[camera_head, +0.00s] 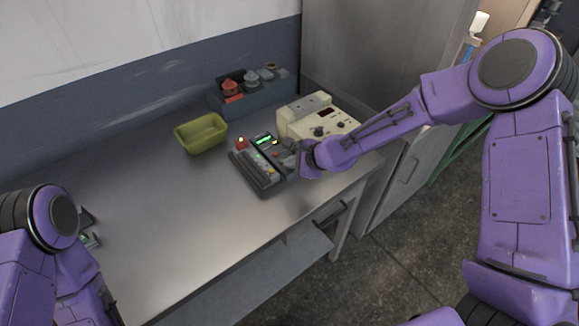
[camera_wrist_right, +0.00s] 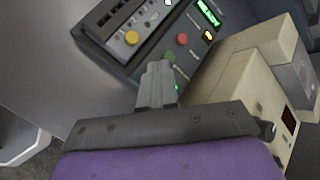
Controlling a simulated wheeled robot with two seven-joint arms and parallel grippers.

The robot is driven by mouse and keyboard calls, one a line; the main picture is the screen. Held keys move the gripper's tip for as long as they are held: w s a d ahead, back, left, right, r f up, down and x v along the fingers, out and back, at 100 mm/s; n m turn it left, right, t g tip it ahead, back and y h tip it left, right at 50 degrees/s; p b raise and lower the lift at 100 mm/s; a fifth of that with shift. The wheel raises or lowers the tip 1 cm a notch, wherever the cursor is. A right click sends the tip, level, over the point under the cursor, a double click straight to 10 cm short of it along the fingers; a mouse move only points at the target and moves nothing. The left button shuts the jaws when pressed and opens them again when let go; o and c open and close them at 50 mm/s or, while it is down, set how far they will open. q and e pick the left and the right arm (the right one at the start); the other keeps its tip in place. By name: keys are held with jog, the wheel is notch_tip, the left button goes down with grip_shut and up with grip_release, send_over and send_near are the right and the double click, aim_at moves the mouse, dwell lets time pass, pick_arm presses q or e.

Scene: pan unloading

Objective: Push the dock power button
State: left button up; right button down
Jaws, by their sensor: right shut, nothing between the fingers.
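The dock (camera_head: 246,174) is a dark grey unit with a lit green display, lying on the metal table. In the right wrist view the dock (camera_wrist_right: 122,55) fills the top, with a yellow button (camera_wrist_right: 132,38), a red button (camera_wrist_right: 182,39), a green button (camera_wrist_right: 169,57) and a lit amber button (camera_wrist_right: 208,35). Which one is the power button I cannot tell. My right gripper (camera_wrist_right: 158,68) is shut and empty, its tips beside the green button and partly over it; contact is unclear. In the head view my right gripper (camera_head: 289,158) is over the dock's right side.
A cream box with knobs (camera_head: 318,118) stands just right of the dock. A yellow-green bin (camera_head: 201,132) and a dark holder with red items (camera_head: 248,97) stand behind. The table's left and middle (camera_head: 165,215) are mostly clear. A cabinet borders the right.

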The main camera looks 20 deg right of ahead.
aim_at(291, 171)
jog(key=shift+r+p, duration=0.85)
notch_tip(291, 171, up, 4)
jog(key=p, duration=0.3)
jog(key=shift+f+p, duration=0.2)
jog(key=shift+p, duration=0.1)
jog(key=shift+r+b, duration=0.25)
jog(key=shift+b, duration=0.1)
jog(key=shift+r, duration=0.9)
